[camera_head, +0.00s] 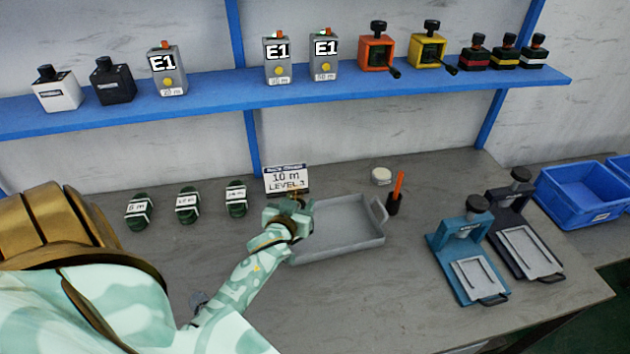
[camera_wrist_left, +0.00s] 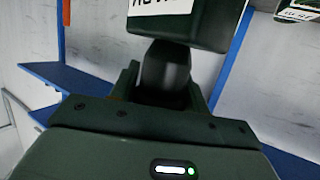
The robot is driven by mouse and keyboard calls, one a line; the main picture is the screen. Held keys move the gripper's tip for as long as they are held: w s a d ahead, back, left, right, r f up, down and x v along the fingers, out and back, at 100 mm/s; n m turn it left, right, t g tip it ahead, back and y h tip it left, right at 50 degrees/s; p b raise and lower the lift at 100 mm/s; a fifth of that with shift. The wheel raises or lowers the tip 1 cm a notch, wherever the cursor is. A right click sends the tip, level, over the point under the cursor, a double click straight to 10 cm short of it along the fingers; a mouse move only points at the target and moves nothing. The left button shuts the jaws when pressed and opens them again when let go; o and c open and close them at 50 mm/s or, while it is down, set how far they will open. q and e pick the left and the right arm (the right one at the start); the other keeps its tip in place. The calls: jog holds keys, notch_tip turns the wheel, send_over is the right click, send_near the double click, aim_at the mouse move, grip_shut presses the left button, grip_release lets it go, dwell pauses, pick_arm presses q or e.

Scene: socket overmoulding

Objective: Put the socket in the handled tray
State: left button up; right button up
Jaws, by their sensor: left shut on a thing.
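The handled tray (camera_head: 345,244) is a shallow grey tray in the middle of the table, with a raised handle at its right end; its visible floor is empty. My left gripper (camera_head: 290,205) is over the tray's left end in the head view. In the left wrist view, its jaws (camera_wrist_left: 165,92) are shut on the black neck of a dark green body with a white label (camera_wrist_left: 185,30), which seems to be the socket. The label is cut off by the frame edge. In the head view the held thing is largely hidden by the gripper. My right gripper is not in view.
A sign reading "10 m" (camera_head: 287,179) stands behind the gripper. Green labelled pieces (camera_head: 187,204) lie to the left. A black cup with an orange stick (camera_head: 394,200) is close to the tray's right end. Two presses (camera_head: 468,255) and blue bins (camera_head: 585,195) stand right.

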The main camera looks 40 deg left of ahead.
aim_at(297, 240)
pick_arm(q)
jog(key=w+a+f+b, duration=0.3)
jog(key=w+f+b, duration=0.3)
jog(key=f, duration=0.4)
jog(key=shift+w+f, duration=0.25)
jog(key=shift+w, duration=0.6)
jog(key=shift+f, duration=0.15)
jog(key=o, duration=1.3)
jog(key=p+v, duration=0.1)
jog(key=v, duration=0.2)
jog(key=p+v, duration=0.1)
jog(key=v, duration=0.3)
jog(key=p+v, duration=0.1)
jog(key=v, duration=0.3)
jog(key=shift+r, duration=0.3)
jog(key=shift+s+d+r, duration=0.1)
jog(key=shift+s+d, duration=0.15)
jog(key=shift+s, duration=0.2)
